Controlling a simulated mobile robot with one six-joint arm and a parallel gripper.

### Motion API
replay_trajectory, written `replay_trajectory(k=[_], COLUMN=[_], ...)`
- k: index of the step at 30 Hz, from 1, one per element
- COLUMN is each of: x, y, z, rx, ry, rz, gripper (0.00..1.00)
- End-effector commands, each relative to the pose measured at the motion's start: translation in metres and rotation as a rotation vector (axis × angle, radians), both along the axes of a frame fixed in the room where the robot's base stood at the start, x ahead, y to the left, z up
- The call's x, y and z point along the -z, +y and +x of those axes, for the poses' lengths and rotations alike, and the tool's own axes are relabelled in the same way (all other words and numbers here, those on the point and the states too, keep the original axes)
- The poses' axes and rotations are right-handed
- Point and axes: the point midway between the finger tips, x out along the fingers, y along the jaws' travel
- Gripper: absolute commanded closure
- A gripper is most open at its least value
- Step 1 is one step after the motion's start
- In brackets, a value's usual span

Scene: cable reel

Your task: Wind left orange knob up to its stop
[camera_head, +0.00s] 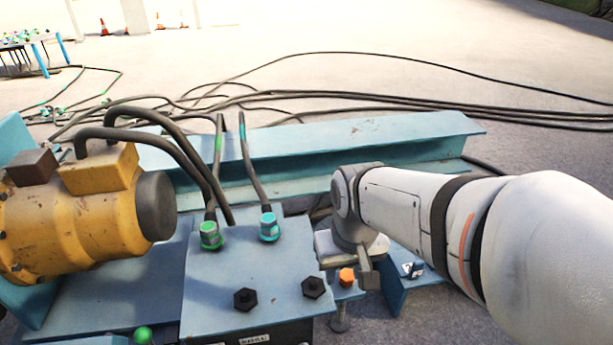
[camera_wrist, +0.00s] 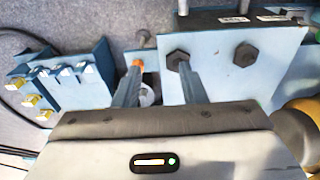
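One orange knob (camera_head: 347,277) shows in the head view, at the right edge of the blue box, just left of my gripper (camera_head: 367,272). I see no second orange knob, so I cannot tell left from right. In the wrist view, a small part of the orange knob (camera_wrist: 137,64) shows at the tip of the left finger; the finger hides the rest. The fingers of my gripper (camera_wrist: 158,72) are apart, with nothing held between them. I cannot tell whether the left finger touches the knob.
The blue box (camera_head: 230,270) carries two black hex bolts (camera_head: 245,299), a green connector (camera_head: 211,236) and a cyan connector (camera_head: 269,226) with cables. A yellow motor (camera_head: 75,225) stands left. A blue bracket (camera_head: 408,275) stands right. A blue beam (camera_head: 330,140) lies behind.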

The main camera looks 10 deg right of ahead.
Motion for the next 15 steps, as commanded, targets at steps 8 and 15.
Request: replay_trajectory(k=[8,15], x=[0.008,0.047], y=[0.001,-0.020], z=[0.031,0.103], rx=[0.125,0.472], ry=[0.042,0.134], rz=[0.052,0.168], gripper=[0.39,0.31])
